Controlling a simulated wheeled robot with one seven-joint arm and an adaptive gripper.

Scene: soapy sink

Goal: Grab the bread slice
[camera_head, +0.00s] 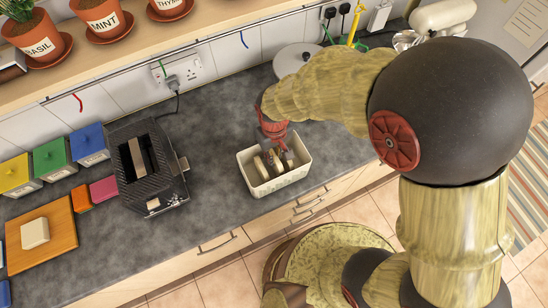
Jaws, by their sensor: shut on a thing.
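A cream rectangular bin (263,189) stands on the dark counter, right of the toaster. Several tan bread slices (261,167) stand on edge inside it. My red gripper (280,154) reaches down into the bin from above and is shut on one bread slice (289,157). The fingers and the bin wall hide part of that slice, and it is still among the others inside the bin. The exact contact is small and hard to make out.
A black toaster (156,190) stands left of the bin, with a tan strip showing in one slot. A wooden board (62,252) bears a pale block (35,233). Coloured canisters (50,160) line the wall. Potted herbs (104,20) stand on a shelf above. Bare counter (215,185) separates toaster and bin.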

